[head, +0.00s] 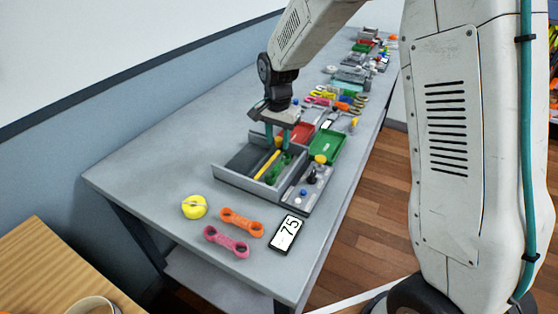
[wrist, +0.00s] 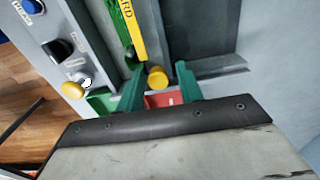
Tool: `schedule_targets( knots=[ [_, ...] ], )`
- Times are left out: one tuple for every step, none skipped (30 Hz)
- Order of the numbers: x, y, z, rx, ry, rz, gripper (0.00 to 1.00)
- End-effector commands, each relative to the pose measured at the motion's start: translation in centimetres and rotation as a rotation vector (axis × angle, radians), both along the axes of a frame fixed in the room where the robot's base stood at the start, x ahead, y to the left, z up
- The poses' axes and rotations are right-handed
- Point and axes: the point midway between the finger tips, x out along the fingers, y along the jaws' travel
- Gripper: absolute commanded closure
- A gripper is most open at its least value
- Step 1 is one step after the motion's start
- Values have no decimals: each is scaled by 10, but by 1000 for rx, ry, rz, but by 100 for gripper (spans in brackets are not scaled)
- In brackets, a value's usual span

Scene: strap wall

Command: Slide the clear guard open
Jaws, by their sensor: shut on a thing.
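A grey frame (head: 236,180) on the bench holds a dark panel, a yellow strip (head: 266,164) and a green part (head: 281,168). A yellow knob (wrist: 157,77) stands near the strip's end. My gripper (head: 282,148), with teal fingers, is over the frame and shut on the knob, which shows between its fingertips (wrist: 158,76). I cannot make out the guard's clear sheet.
A side panel (head: 306,186) carries a black knob and buttons. Red (head: 302,133) and green (head: 327,146) trays stand just beyond the frame. In front lie a yellow round thing (head: 194,207), orange (head: 241,222) and pink (head: 226,241) links and a "75" card (head: 286,234).

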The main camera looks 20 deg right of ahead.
Motion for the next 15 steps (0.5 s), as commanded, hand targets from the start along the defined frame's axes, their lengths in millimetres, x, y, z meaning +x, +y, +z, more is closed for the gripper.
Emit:
schedule_targets(
  knots=[
    [-4,1,-9,-4,20,2,86],
    [-3,2,-9,-4,20,2,86],
    [-1,3,-9,-4,20,2,86],
    [0,4,-9,-4,20,2,86],
    [1,5,-9,-4,21,1,86],
    [2,7,-9,-4,21,1,86],
    [3,8,-9,-4,21,1,86],
    [4,9,-9,-4,20,1,86],
    [6,10,-9,-4,20,1,86],
    [7,11,-9,-4,20,1,86],
    [8,12,-9,-4,20,1,86],
    [9,14,-9,-4,20,1,86],
    [10,15,-9,-4,20,1,86],
    [12,16,-9,-4,20,1,86],
    [13,17,-9,-4,20,1,86]
  ],
)
